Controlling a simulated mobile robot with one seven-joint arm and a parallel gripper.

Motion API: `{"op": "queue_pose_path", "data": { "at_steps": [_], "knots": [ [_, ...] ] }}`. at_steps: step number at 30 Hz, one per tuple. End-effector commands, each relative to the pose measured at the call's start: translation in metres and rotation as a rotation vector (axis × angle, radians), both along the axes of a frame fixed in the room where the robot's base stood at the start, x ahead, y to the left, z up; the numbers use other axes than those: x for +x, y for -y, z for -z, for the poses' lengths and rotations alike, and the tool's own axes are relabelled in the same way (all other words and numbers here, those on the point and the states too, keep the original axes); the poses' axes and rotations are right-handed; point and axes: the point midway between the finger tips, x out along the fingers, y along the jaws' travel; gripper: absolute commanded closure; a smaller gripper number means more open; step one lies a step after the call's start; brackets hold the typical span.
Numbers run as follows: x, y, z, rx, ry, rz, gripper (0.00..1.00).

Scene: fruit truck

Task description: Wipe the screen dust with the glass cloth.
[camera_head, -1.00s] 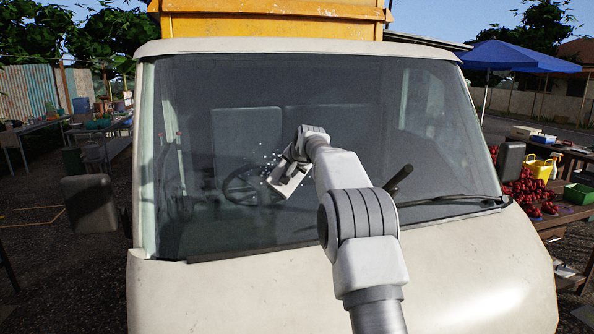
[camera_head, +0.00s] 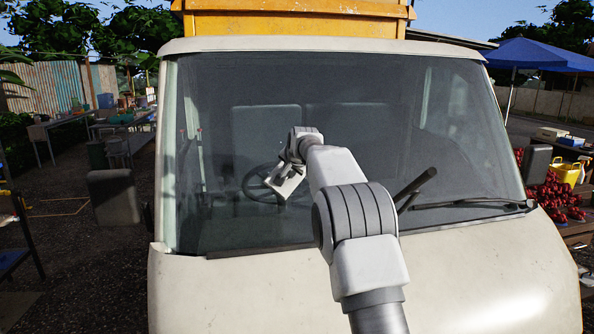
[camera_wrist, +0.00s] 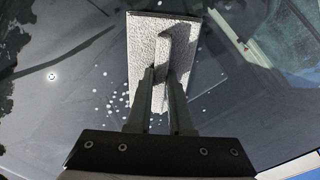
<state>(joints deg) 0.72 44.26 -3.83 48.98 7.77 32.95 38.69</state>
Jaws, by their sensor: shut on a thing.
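The truck's windscreen (camera_head: 350,110) fills the middle of the head view. My gripper (camera_wrist: 160,78) is shut on the glass cloth (camera_wrist: 142,40), a pale grey speckled pad with a raised grip. In the head view the cloth (camera_head: 284,183) is tilted at the windscreen, in front of the steering wheel. I cannot tell whether it touches the glass. White dust specks (camera_wrist: 108,95) lie on the glass to the left of my fingers in the wrist view, with a few showing between and right of them. The specks cannot be made out in the head view now.
A raised wiper (camera_head: 415,185) and a lying wiper (camera_head: 475,204) are right of my arm. The truck's side mirror (camera_head: 114,195) juts out at the left. A stall with red fruit and a yellow basket (camera_head: 566,172) stands at the right.

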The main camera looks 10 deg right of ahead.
Motion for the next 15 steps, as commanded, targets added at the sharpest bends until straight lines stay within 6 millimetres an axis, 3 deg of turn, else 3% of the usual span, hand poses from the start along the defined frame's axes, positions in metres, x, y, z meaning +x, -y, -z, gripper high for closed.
{"op": "queue_pose_path", "data": {
  "at_steps": [15],
  "knots": [
    [0.001,-0.032,0.0,0.0,0.0,-0.002,1.0]
  ]
}}
